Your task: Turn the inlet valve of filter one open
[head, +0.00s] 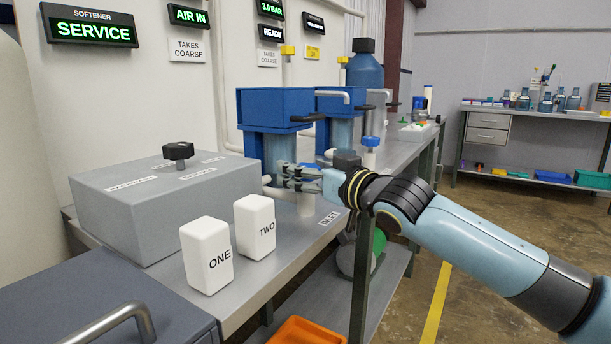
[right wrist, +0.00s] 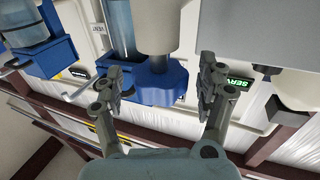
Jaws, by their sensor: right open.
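The inlet valve's blue lobed handle (right wrist: 160,84) shows in the right wrist view on the end of a pale pipe (right wrist: 158,28). My right gripper (right wrist: 160,80) is open, with one finger on each side of the handle; I cannot tell whether either touches it. In the head view my right gripper (head: 285,176) is beside filter one's blue housing (head: 275,105), above a pale upright pipe (head: 306,205) and the INLET label (head: 329,217). The gripper hides most of the handle there. My left gripper is not in view.
A grey box with a black knob (head: 178,151) stands left of the gripper. White blocks ONE (head: 207,256) and TWO (head: 255,227) stand in front of it. A second blue-topped valve (head: 370,141) and another blue housing (head: 340,101) stand farther back. The bench front is partly clear.

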